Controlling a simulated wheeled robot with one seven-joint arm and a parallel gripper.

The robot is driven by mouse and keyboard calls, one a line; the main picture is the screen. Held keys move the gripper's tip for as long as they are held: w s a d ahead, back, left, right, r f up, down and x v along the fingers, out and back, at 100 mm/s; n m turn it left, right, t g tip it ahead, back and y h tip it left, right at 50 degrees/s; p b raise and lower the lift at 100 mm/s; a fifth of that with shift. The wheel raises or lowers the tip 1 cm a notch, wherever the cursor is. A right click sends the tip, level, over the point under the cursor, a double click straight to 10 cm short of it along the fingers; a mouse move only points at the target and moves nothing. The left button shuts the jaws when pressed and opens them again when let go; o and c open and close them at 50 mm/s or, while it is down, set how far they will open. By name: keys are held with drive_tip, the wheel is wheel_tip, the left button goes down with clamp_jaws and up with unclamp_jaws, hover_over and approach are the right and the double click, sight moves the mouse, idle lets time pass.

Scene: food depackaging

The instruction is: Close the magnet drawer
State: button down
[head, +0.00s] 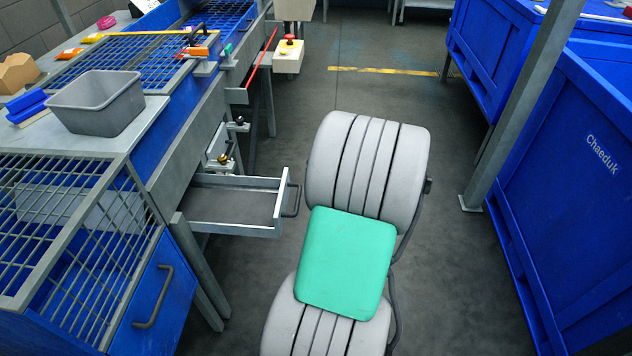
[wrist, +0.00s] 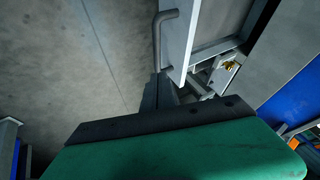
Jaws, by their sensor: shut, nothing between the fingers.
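The magnet drawer (head: 232,207) is a grey metal drawer that stands pulled out from the side of the workbench, with its tray visible and seemingly empty. Its dark bar handle (head: 293,200) is on the front panel, facing right. In the wrist view, the handle (wrist: 158,40) and the pale drawer front (wrist: 190,40) show at the top. My gripper (wrist: 159,80) is shut and empty, its dark fingertips close to the lower end of the handle; I cannot tell whether they touch. In the head view my gripper is hidden behind my arm.
A grey bin (head: 98,103) stands on the bench above the drawer. A blue door with a handle (head: 153,297) is at the lower left. Large blue crates (head: 590,180) and a grey post line the right. The floor (head: 460,280) between them is clear.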

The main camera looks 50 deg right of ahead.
sight(285, 189)
drive_tip(key=x, duration=0.4)
drive_tip(key=shift+a+f+b, duration=0.1)
drive_tip(key=shift+f+b, duration=0.05)
drive_tip(key=shift+b, duration=0.15)
drive_tip(key=shift+w+a+r, duration=0.25)
drive_tip(key=shift+w+a, duration=0.65)
drive_tip(key=shift+w, duration=0.2)
drive_tip(key=shift+w+a, duration=0.25)
drive_tip(key=shift+w, duration=0.1)
drive_tip(key=shift+w+a, duration=0.1)
